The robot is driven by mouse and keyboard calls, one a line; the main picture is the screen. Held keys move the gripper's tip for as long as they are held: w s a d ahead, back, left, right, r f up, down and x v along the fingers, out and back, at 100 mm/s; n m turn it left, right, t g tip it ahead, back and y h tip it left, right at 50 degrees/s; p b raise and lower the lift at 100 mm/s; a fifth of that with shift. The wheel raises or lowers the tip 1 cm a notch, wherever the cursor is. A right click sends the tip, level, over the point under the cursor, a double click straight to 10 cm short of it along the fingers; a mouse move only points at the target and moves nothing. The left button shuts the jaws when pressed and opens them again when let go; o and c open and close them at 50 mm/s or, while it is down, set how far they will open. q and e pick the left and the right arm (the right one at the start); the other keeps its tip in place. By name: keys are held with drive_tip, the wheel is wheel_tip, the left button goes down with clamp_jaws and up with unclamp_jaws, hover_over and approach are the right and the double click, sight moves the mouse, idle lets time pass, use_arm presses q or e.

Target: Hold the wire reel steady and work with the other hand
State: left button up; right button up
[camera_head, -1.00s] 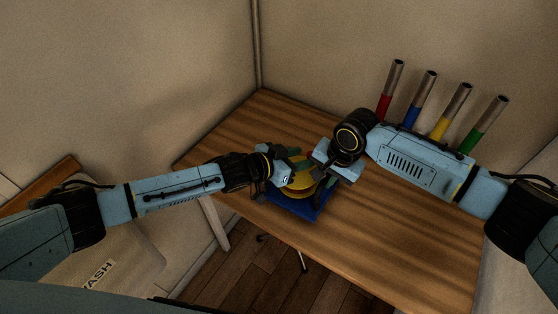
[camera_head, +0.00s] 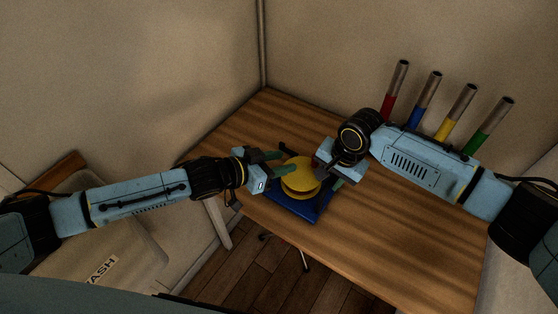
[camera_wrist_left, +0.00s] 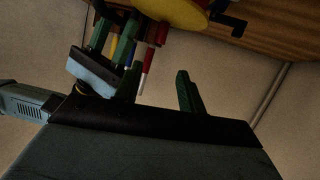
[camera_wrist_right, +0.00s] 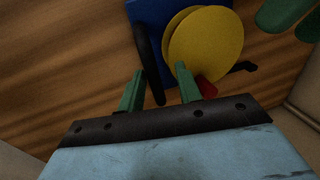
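The wire reel has yellow discs (camera_head: 301,178) on a blue base (camera_head: 300,212) near the table's front edge. My left gripper (camera_head: 281,162) is open and empty just left of the reel, with its green fingers pointing towards it. In the left wrist view the yellow disc (camera_wrist_left: 175,8) is beyond the fingers (camera_wrist_left: 160,85), apart from them. My right gripper (camera_head: 332,176) is at the reel's right side. In the right wrist view its fingers (camera_wrist_right: 160,88) are apart, with a black bar (camera_wrist_right: 149,62) of the reel between them and a red part (camera_wrist_right: 206,87) beside one finger. Contact is unclear.
Red (camera_head: 394,92), blue (camera_head: 423,100), yellow (camera_head: 454,111) and green (camera_head: 487,126) tubes with grey upper parts stand at the back right. The wooden table (camera_head: 395,235) is clear at right front. Walls close off the back.

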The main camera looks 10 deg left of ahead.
drive_tip(key=shift+o, duration=0.2)
drive_tip(key=shift+r, duration=0.15)
wheel_tip(320, 180, up, 12)
drive_tip(key=d, duration=0.2)
drive_tip(key=shift+s+f, duration=0.2)
drive_tip(key=shift+s, duration=0.25)
